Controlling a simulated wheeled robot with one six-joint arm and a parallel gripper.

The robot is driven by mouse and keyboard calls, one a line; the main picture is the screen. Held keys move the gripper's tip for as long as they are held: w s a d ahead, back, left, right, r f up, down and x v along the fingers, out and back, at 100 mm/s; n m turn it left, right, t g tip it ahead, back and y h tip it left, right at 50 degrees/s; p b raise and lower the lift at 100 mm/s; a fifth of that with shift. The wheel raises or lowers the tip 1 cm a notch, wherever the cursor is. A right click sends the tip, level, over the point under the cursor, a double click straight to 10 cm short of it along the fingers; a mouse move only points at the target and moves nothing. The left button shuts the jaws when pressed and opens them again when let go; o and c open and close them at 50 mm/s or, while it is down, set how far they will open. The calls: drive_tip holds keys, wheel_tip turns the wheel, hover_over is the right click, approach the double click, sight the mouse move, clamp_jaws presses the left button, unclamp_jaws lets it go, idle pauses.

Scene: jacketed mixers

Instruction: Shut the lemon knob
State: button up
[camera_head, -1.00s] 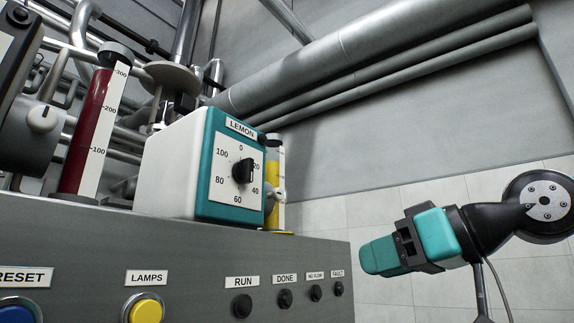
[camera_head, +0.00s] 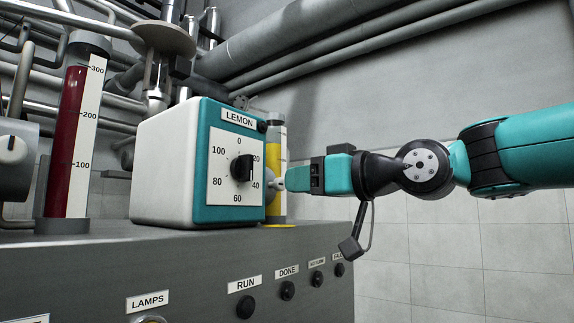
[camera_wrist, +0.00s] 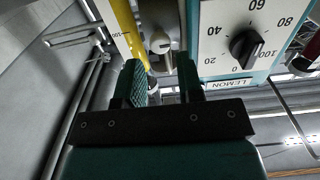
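The LEMON box (camera_head: 160,165) is white with a teal front, a dial numbered 0 to 100 and a black dial knob (camera_head: 243,168); the dial knob is at the upper right in the wrist view (camera_wrist: 246,47). A pale grey knob (camera_wrist: 160,42) sits between the box and the yellow-filled tube (camera_wrist: 128,28); in the head view it is partly hidden at the box's right side. My gripper (camera_head: 289,180) is beside the tube, its tips close to the pale knob. In the wrist view its two teal fingers (camera_wrist: 162,72) are apart with nothing between them; the pale knob lies beyond the gap.
A red-filled tube (camera_head: 66,145) and a grey housing with a white knob (camera_head: 13,150) stand at the left. The panel below has RUN (camera_head: 245,306) and DONE (camera_head: 288,290) buttons. Pipes run behind.

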sight(283, 183)
drive_tip(key=shift+p+x, duration=0.65)
drive_tip(key=shift+x, duration=1.15)
drive_tip(key=c, duration=0.6)
